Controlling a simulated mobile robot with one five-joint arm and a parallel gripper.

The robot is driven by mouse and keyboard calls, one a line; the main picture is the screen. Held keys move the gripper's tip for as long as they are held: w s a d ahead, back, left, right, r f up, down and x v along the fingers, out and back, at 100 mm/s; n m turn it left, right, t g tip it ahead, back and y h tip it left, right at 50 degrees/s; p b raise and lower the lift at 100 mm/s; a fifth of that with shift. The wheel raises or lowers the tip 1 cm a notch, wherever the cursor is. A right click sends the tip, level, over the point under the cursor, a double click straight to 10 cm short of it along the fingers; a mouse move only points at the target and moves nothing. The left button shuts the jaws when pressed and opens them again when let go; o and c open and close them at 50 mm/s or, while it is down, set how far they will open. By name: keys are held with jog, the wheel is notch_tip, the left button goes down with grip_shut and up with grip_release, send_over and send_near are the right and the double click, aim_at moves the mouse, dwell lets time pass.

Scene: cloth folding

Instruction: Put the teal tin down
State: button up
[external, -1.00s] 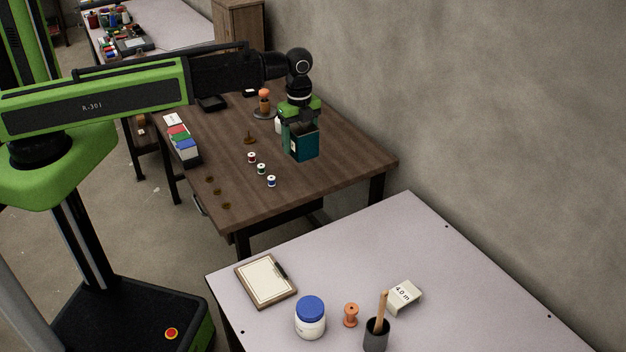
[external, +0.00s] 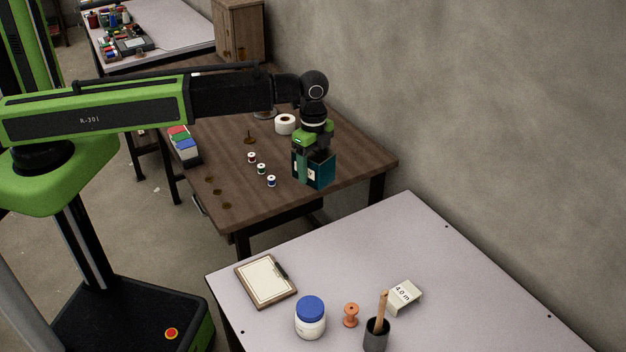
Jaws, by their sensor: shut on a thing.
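The teal tin (external: 321,172) is a dark teal box with a pale label on its side, at the right part of the brown wooden table (external: 245,205). My gripper (external: 312,152) is above it, pointing down, and is shut on the tin. The tin looks upright. I cannot tell whether its base touches the tabletop or hangs a little above it.
Several small thread spools (external: 261,169) stand left of the tin. A white tape roll (external: 285,124) lies behind it. A box of coloured items (external: 184,146) is at the left edge. The nearer pale table (external: 440,265) holds a clipboard (external: 266,280) and a blue-lidded jar (external: 310,317).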

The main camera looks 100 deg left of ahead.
jog(key=w+d+f+m+b, duration=0.1)
jog(key=w+d+f+b, duration=0.1)
jog(key=d, duration=0.6)
jog(key=w+d+f+m+b, duration=0.1)
jog(key=w+d+f, duration=0.15)
jog(key=d, duration=0.65)
jog(key=w+d+f+m+b, duration=0.1)
jog(key=w+d+b, duration=0.15)
jog(key=d, duration=0.55)
jog(key=b, duration=0.6)
send_over(341, 266)
jog(key=d, duration=0.1)
notch_tip(341, 266, down, 7)
jog(key=shift+s+r, duration=0.1)
jog(key=shift+a+f, duration=0.2)
jog(key=shift+a, duration=0.3)
notch_tip(341, 266, down, 4)
jog(key=b, duration=0.4)
jog(key=shift+f+b, duration=0.15)
jog(key=shift+b, duration=0.25)
jog(key=shift+r, duration=0.25)
jog(key=shift+f, duration=0.25)
jog(key=o, duration=1.7)
jog(key=shift+r, duration=0.1)
